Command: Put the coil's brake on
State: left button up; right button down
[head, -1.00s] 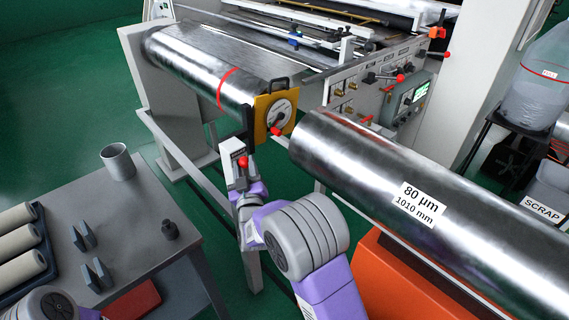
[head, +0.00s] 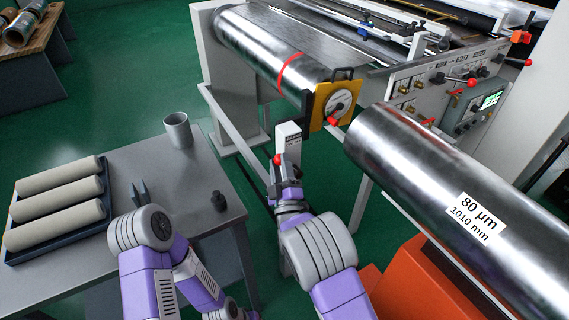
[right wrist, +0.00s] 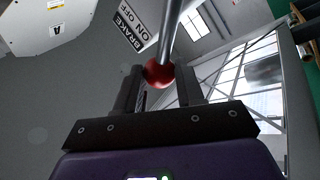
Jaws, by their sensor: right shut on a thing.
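A brake lever with a red knob (head: 277,160) is on a pale post (head: 289,132) below the end of the steel roll with a red band (head: 245,46). My right gripper (head: 280,169) is shut on the knob. In the right wrist view, the red knob (right wrist: 159,74) sits between the fingers and its metal rod runs upward. A label reading BRAKE, ON, OFF (right wrist: 130,25) is beside the rod. In the head view the knob is left of the post's front.
A yellow plate with a dial (head: 339,98) and a red handle is at the banded roll's end, above my right gripper. A large roll labelled 80 µm (head: 400,150) lies close on the right. A grey table (head: 150,155) with a cup (head: 178,131) stands left.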

jog(key=shift+a+f, duration=0.1)
jog(key=shift+f, duration=0.05)
jog(key=c, duration=1)
grip_release()
jog(key=p+v, duration=0.1)
jog(key=v, duration=0.6)
jog(key=shift+s+f, duration=0.15)
jog(key=shift+s, duration=0.15)
